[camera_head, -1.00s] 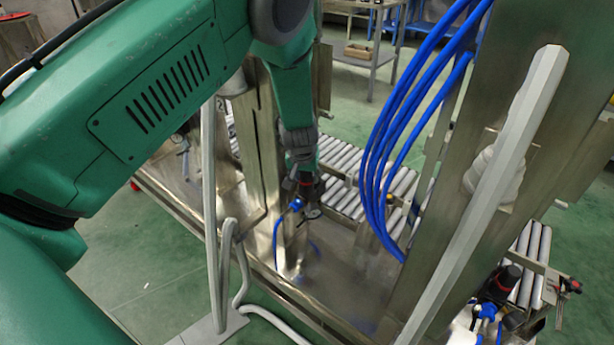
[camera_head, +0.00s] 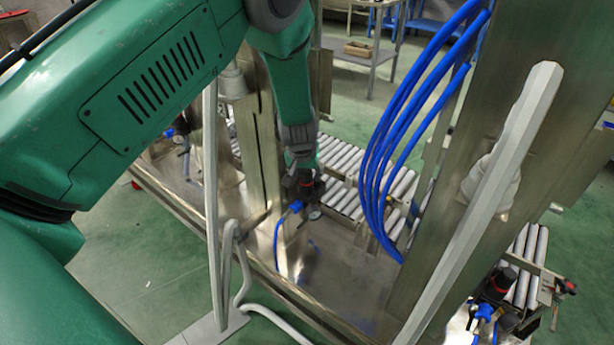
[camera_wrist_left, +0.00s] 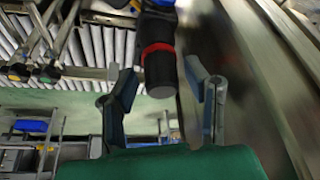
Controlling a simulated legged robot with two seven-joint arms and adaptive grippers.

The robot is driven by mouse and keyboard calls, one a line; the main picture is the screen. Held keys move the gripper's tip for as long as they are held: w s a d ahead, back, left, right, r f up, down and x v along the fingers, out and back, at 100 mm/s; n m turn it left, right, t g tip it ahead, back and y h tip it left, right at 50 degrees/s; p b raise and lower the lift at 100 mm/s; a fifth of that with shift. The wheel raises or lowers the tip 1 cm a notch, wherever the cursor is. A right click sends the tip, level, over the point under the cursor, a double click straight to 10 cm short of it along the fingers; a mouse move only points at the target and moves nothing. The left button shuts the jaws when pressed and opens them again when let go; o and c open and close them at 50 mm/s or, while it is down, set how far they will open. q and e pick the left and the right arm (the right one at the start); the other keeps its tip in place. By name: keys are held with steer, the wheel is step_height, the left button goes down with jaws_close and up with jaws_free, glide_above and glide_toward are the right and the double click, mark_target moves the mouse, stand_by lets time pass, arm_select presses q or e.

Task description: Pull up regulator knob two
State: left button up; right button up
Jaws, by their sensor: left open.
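A regulator with a black knob and a red ring (camera_wrist_left: 158,52) shows in the left wrist view, between the two grey fingers of my left gripper (camera_wrist_left: 154,72). The fingers are spread and a gap shows on either side of the knob. In the head view my left gripper (camera_head: 302,165) points down at this regulator, whose dark top and red ring (camera_head: 305,184) sit just under it. A blue fitting (camera_head: 296,207) and a round gauge (camera_head: 314,215) are beside the regulator. The gripper hides part of the knob in the head view. My right gripper is not in view.
A similar regulator with a red ring (camera_head: 497,283) stands at the lower right. Metal posts (camera_head: 264,150), blue hoses (camera_head: 375,180) and a pale slanted bar (camera_head: 480,205) flank the space. Roller conveyors (camera_head: 345,175) lie behind. A grey pipe (camera_head: 213,190) rises in front.

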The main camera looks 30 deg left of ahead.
arm_select(q)
steer(key=v, duration=1)
steer(key=shift+s+d+r, duration=0.2)
steer(key=shift+r, duration=0.1)
steer(key=s+d+f+m+g+p, duration=0.1)
steer(key=s+f+p, duration=0.1)
steer(key=s+f, duration=0.55)
steer(key=s+f+m+g+p, duration=0.15)
steer(key=s+f, duration=0.25)
steer(key=s, duration=0.6)
steer(key=s+d+f+m+p, duration=0.1)
steer(key=s+d, duration=0.2)
steer(key=s, duration=0.5)
steer(key=s+d+f+m+h+p, duration=0.1)
steer(key=s+d+p, duration=0.1)
steer(key=s, duration=0.7)
steer(key=shift+s+d+f+m+g+h, duration=0.35)
steer(key=shift+d+g, duration=0.1)
steer(key=shift+d, duration=0.25)
